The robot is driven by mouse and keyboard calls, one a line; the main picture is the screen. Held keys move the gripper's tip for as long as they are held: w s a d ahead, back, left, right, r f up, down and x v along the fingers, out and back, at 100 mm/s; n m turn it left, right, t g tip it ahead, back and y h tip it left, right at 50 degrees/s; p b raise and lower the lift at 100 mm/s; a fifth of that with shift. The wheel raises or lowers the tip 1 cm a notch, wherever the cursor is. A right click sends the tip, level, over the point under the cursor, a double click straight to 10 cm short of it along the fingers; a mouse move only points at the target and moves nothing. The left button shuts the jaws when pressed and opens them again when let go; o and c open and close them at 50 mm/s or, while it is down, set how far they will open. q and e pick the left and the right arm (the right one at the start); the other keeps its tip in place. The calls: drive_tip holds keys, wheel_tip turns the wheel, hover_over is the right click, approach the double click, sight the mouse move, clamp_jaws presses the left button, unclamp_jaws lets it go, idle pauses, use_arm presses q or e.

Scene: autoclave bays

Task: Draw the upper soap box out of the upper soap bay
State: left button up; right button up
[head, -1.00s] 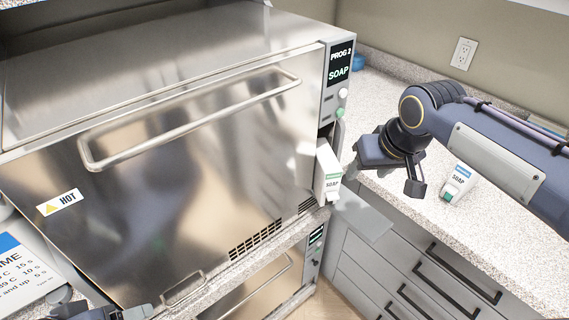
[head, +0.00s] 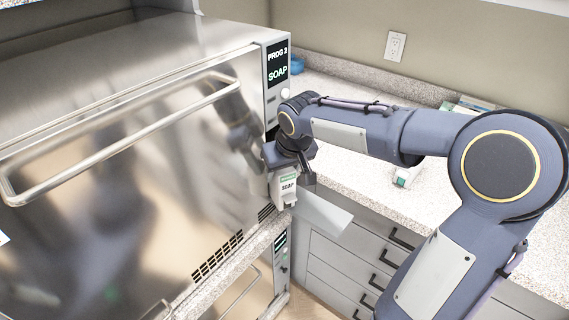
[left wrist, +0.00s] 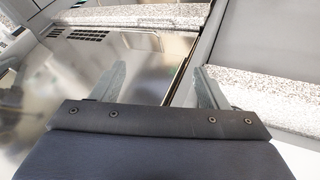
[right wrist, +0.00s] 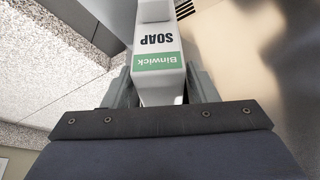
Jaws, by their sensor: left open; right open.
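The upper soap box (head: 287,188) is white with a green label and stands at the right front edge of the upper autoclave. My right gripper (head: 289,170) is at its upper part, jaws open. In the right wrist view the soap box (right wrist: 160,60) lies between the two fingers, its green Binwick label towards me; I cannot tell whether either finger touches it. The upper soap bay (head: 271,134) shows only as a dark slot below the panel; the gripper hides the rest. My left gripper (left wrist: 160,88) is open and empty before the steel front.
The upper autoclave door has a long bar handle (head: 120,125). The control panel (head: 277,68) reads PROG 2 SOAP. A grey flap (head: 322,212) juts out right of the box. Another soap box (head: 405,177) lies on the speckled counter, partly behind my right arm.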

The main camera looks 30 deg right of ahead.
drive_tip(key=shift+c, duration=0.4)
drive_tip(key=c, duration=0.9)
drive_tip(key=shift+s+d+b, duration=0.15)
drive_tip(key=shift+s+d, duration=0.15)
drive_tip(key=shift+s, duration=0.45)
drive_tip(key=shift+s+d+b, duration=0.1)
drive_tip(key=shift+s+d, duration=0.25)
drive_tip(key=shift+s, duration=0.45)
drive_tip(key=shift+s+d+b, duration=0.15)
drive_tip(key=shift+s+d, duration=0.15)
drive_tip(key=shift+s, duration=0.45)
drive_tip(key=o, duration=1.3)
drive_tip(key=v, duration=0.8)
drive_tip(key=s+a+f+y, duration=0.2)
drive_tip(key=s+a+f, duration=0.2)
drive_tip(key=s, duration=0.4)
drive_tip(key=s+a+f+t+y, duration=0.1)
drive_tip(key=s+a+f+y, duration=0.1)
drive_tip(key=s+a+f, duration=0.3)
drive_tip(key=s+f, duration=0.1)
drive_tip(key=s, duration=0.2)
drive_tip(key=shift+m, duration=0.4)
